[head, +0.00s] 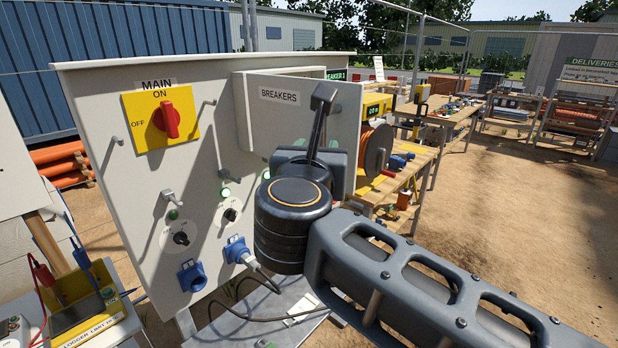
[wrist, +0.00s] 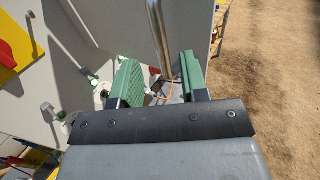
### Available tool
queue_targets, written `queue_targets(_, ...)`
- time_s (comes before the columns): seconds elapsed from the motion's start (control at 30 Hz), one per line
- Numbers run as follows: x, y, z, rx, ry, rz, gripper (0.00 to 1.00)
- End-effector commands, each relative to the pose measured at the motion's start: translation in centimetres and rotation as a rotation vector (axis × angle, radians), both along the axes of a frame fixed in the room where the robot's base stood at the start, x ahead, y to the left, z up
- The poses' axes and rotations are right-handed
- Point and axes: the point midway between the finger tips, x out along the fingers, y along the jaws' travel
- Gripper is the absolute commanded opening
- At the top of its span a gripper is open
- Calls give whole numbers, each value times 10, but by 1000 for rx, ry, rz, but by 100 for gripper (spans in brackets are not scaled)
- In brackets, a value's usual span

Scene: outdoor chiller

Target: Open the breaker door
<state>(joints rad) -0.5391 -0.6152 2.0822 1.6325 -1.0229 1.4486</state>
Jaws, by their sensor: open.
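The grey breaker door (head: 290,112), labelled BREAKERS, is on the front of the grey panel. Its right edge appears to stand out from the box behind it, so it looks partly open; how far is hard to tell. In the wrist view a vertical metal handle bar (wrist: 157,35) runs between the two green finger pads of my gripper (wrist: 160,72). The fingers are apart, one on each side of the bar, with gaps visible.
The panel carries a red main switch (head: 167,119), small handles, dials and blue sockets (head: 192,276) left of my arm. A workbench with an orange cable reel (head: 375,150) stands behind the door to the right. Open dirt ground (head: 540,220) lies further right.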

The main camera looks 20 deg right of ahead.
Motion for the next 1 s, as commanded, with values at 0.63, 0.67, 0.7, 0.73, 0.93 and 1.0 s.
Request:
queue_targets(0.63,-63,34,0,-1,0,3,41)
queue_targets(0.67,-64,34,0,-1,0,3,41)
queue_targets(0.7,-65,35,0,-1,0,3,41)
queue_targets(0.73,-66,35,0,-1,0,3,41)
queue_targets(0.93,-67,35,0,-1,0,0,41)
queue_targets(1.0,-67,35,0,-1,0,0,41)
